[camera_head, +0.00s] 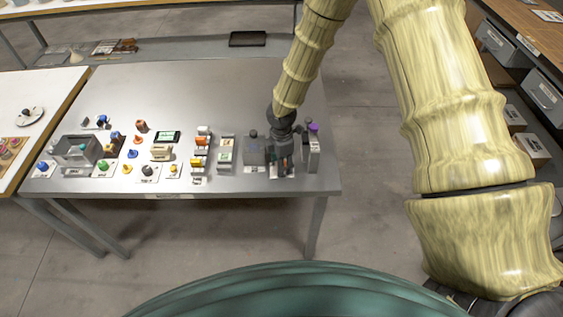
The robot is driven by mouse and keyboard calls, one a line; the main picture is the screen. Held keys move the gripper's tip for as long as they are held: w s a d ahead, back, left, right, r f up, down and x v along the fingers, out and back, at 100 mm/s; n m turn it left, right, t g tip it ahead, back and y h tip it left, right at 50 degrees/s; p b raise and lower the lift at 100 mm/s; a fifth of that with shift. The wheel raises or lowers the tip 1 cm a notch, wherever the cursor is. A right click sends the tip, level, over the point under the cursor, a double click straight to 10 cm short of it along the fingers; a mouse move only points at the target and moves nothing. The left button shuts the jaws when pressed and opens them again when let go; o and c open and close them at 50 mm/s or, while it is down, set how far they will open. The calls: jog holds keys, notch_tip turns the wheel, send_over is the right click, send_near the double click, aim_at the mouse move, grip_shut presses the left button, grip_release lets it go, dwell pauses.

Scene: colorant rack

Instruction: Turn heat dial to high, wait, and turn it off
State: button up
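My gripper (284,164) is small and dark at the end of my arm. It points down over a pale plate (291,174) near the right front of the grey metal table (225,95). Its fingertips are too small and shadowed to tell whether they are open or shut, or touch anything. I cannot tell which control is the heat dial, and a control under the gripper may be hidden. Small round knobs show further left: a green one (103,164), a yellow one (127,169) and a black one (147,169).
A grey box (254,152) stands close left of my gripper, and a grey unit with a purple top (313,128) close right. The table's back half is clear. A white table (30,95) adjoins at left.

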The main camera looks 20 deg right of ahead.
notch_tip(320, 180, up, 12)
dwell(0.6)
dwell(0.5)
